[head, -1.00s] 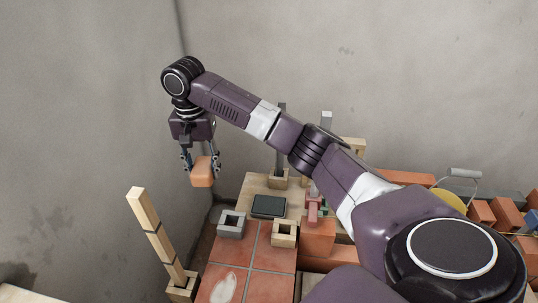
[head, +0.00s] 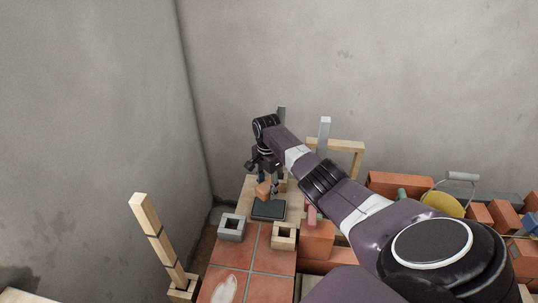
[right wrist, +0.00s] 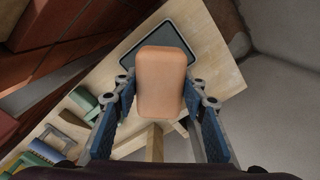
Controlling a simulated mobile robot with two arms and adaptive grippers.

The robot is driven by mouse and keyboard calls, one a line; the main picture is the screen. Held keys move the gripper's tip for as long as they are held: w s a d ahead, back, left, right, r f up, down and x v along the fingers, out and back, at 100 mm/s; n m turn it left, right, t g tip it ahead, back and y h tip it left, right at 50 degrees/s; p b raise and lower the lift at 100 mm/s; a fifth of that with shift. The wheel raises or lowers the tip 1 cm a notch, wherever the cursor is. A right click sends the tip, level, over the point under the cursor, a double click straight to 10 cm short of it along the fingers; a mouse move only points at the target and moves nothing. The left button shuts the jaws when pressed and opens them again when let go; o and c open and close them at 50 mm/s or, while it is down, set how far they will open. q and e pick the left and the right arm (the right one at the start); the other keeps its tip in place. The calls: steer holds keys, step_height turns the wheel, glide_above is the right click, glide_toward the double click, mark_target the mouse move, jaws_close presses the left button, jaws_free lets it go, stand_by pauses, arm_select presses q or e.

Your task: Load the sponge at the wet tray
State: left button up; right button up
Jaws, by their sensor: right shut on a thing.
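An orange block-shaped sponge (right wrist: 160,84) is held between the two fingers of my right gripper (right wrist: 158,100). In the head view the sponge (head: 263,190) hangs from my right gripper (head: 268,183), just above the back left part of the dark tray (head: 268,211). In the right wrist view the tray (right wrist: 133,52) lies behind the sponge, which hides much of it. I cannot tell whether sponge and tray touch. My left gripper is not in view.
A grey hollow block (head: 231,228) and a wooden hollow block (head: 284,236) stand in front of the tray on red tiles (head: 235,258). A leaning wooden post (head: 157,240) stands left. Bricks and a yellow bucket (head: 446,203) are at right.

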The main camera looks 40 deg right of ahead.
mark_target(269, 207)
steer(key=shift+s+f, duration=0.3)
steer(key=shift+f, duration=0.15)
step_height(269, 207, down, 6)
steer(key=b, duration=0.6)
steer(key=shift+r, duration=0.1)
steer(key=shift+f+b, duration=0.35)
steer(key=shift+b, duration=0.1)
stand_by(0.4)
steer(key=shift+f, duration=0.2)
steer(key=shift+f, duration=0.1)
stand_by(1.5)
step_height(269, 207, up, 7)
steer(key=p, duration=0.8)
